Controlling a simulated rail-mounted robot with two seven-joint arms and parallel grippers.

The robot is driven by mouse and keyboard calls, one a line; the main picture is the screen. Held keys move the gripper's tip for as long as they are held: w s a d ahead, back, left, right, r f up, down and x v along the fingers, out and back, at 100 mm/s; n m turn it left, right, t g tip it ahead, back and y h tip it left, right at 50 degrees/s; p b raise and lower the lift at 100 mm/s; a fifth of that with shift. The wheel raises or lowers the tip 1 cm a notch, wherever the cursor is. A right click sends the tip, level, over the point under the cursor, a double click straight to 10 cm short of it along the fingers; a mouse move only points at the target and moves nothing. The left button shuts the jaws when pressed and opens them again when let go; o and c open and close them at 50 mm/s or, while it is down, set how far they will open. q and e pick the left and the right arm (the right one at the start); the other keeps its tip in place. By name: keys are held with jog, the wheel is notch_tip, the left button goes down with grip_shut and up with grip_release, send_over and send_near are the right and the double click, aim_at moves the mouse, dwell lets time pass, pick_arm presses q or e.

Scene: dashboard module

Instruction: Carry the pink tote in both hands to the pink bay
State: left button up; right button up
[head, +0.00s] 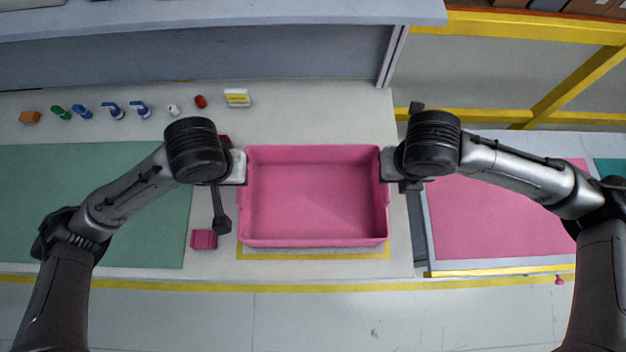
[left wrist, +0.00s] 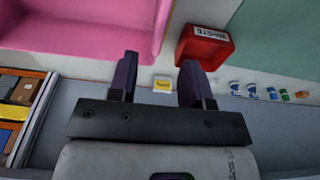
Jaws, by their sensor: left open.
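The empty pink tote (head: 315,241) sits on the counter in the middle of the head view, with a yellow line along its front. The pink bay (head: 495,220) is a flat pink area on the surface to its right, partly under my right arm. My left gripper (head: 239,167) is at the tote's left end. In the left wrist view its dark fingers (left wrist: 160,78) are apart with no tote wall between them; the tote (left wrist: 85,28) shows at upper left. My right gripper (head: 386,164) is at the tote's right end; its fingers are hidden.
A red waste box (left wrist: 206,48) stands close to my left gripper. A small pink block (head: 204,240) lies left of the tote. A yellow sign (head: 237,98) and several small items line the counter's back. A gap (head: 416,225) separates the counter from the bay's surface.

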pick_arm(q)
jog(key=f, duration=0.3)
jog(key=w+f, duration=0.1)
jog(key=f, duration=0.6)
jog(key=shift+w, duration=0.15)
pick_arm(e)
jog(key=f, duration=0.6)
jog(key=w+f, duration=0.1)
jog(key=f, duration=0.3)
pick_arm(q)
jog(key=shift+c, duration=0.3)
pick_arm(e)
jog(key=shift+c, duration=0.3)
pick_arm(q)
grip_shut()
pick_arm(e)
grip_shut()
